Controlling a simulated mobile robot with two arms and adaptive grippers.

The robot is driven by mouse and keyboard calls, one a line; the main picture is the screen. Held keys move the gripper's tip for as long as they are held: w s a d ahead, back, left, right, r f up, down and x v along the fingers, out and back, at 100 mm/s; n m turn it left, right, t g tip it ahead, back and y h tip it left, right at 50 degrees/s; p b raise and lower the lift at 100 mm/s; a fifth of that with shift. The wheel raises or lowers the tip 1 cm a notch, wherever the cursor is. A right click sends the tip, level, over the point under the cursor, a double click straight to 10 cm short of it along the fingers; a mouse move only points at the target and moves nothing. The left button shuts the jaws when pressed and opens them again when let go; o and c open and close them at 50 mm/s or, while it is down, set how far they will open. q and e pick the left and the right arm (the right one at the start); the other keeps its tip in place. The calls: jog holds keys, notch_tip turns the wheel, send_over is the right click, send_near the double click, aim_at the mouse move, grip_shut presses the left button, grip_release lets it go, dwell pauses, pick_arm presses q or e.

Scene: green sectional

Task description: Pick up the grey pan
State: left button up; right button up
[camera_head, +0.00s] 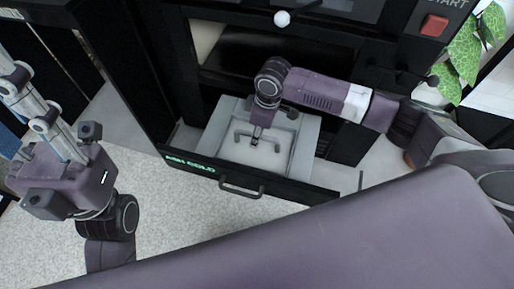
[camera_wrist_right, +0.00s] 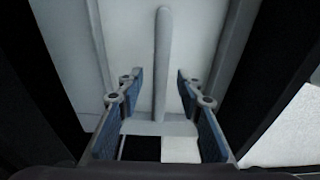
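A light grey pan-like shape (camera_head: 246,154) lies in the open drawer below the oven in the head view; its outline blends with the pale drawer interior. My right gripper (camera_head: 256,146) points down into the drawer, above this shape. In the right wrist view its blue-padded fingers (camera_wrist_right: 158,78) are spread apart. A pale grey bar (camera_wrist_right: 163,50), which looks like a handle, runs between and beyond them, and they do not visibly grip it. My left gripper (camera_head: 25,110) is at the left edge, away from the drawer, and its tips are partly cut off.
The open drawer's dark front (camera_head: 285,189) has a handle (camera_head: 241,190) and faces me. Dark cabinet panels (camera_head: 135,80) stand on the left. A red start button (camera_head: 434,25) and a green leafy plant (camera_head: 464,55) are at upper right. Pale speckled floor (camera_head: 175,220) is clear at lower left.

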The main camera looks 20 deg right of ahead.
grip_shut()
dwell(0.3)
dwell(0.3)
